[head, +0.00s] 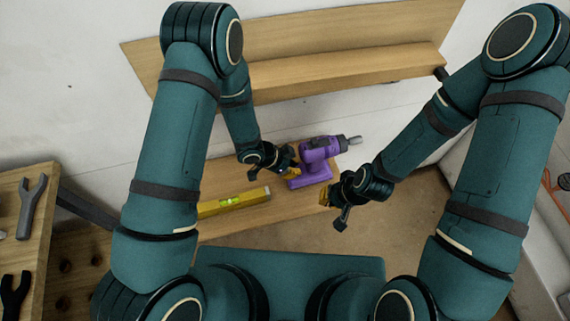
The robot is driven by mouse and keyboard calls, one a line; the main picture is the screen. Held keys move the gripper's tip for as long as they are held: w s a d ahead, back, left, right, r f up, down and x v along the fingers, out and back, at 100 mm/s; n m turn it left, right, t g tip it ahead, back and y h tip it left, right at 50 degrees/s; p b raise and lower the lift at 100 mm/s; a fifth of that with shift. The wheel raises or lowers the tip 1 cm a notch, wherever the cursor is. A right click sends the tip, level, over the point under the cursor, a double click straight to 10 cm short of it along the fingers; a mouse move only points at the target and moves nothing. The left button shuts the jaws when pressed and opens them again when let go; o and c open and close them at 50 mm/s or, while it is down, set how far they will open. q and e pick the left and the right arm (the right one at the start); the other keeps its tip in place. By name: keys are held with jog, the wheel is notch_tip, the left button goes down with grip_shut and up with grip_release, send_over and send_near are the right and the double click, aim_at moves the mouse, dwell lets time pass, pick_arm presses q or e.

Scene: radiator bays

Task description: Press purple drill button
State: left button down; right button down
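A purple drill (318,150) stands upright on its base on a low wooden bench, with its dark chuck and grey bit pointing right. My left gripper (293,168) is at the left side of the drill, its yellow fingertips close to the handle. I cannot tell whether it touches the drill or whether its fingers are open. The drill's button is too small to make out. My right gripper (328,198) is to the lower right of the drill, apart from it, near the bench's right end. Its fingers are too small to judge.
A yellow spirit level (233,202) lies on the wooden bench (262,218), left of the drill. A wooden shelf (330,72) is on the wall behind. A wooden board with wrenches (32,205) stands at the far left. Open floor lies right of the bench.

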pick_arm(q)
jog(key=shift+x, duration=0.85)
pick_arm(e)
jog(key=shift+f, duration=0.2)
